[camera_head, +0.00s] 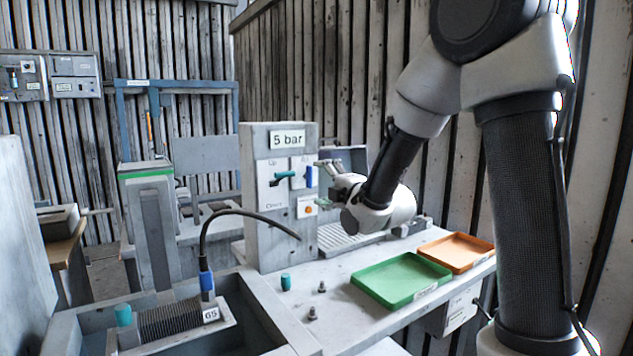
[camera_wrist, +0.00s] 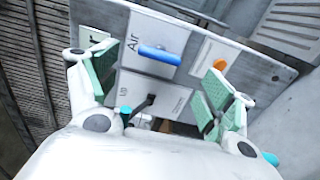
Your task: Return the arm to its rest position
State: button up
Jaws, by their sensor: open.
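My gripper (camera_head: 324,184) is at the end of my raised grey and black arm in the head view, in front of the grey panel marked "5 bar" (camera_head: 257,232). In the wrist view my gripper (camera_wrist: 163,88) is open, with its green-padded fingers wide apart and nothing between them. The blue handle marked Air (camera_wrist: 159,55) shows beyond the fingers, apart from them. An orange knob (camera_wrist: 219,64) sits behind the right finger. A teal handle (camera_head: 285,175) is on the panel's left plate in the head view.
A green tray (camera_head: 400,280) and an orange tray (camera_head: 457,252) lie on the grey bench below my arm. A teal cap (camera_head: 286,282) and small metal pieces stand nearby.

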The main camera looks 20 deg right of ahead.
jog(key=shift+s+d, duration=0.15)
jog(key=shift+s, duration=0.3)
jog(key=s+d+f+m+g+h, duration=0.1)
jog(key=s+f+m+g+h, duration=0.1)
jog(key=f+m+g, duration=0.3)
jog(key=s+d+f+m+g+h, duration=0.1)
jog(key=s+d+f+m, duration=0.15)
jog(key=f, duration=0.45)
jog(key=s+d+f+m+g+h, duration=0.25)
jog(key=s+m+g, duration=0.2)
jog(key=s, duration=0.25)
jog(key=s+d+r+m, duration=0.2)
jog(key=s+r+m, duration=0.1)
jog(key=s, duration=0.5)
jog(key=s+d+r+m+g, duration=0.1)
jog(key=s+d+r+m, duration=0.1)
jog(key=s, duration=0.6)
jog(key=s+d+r+m+g, duration=0.1)
jog(key=s+r+m, duration=0.3)
jog(key=s, duration=0.5)
jog(key=shift+d+m, duration=0.4)
jog(key=shift+d, duration=0.4)
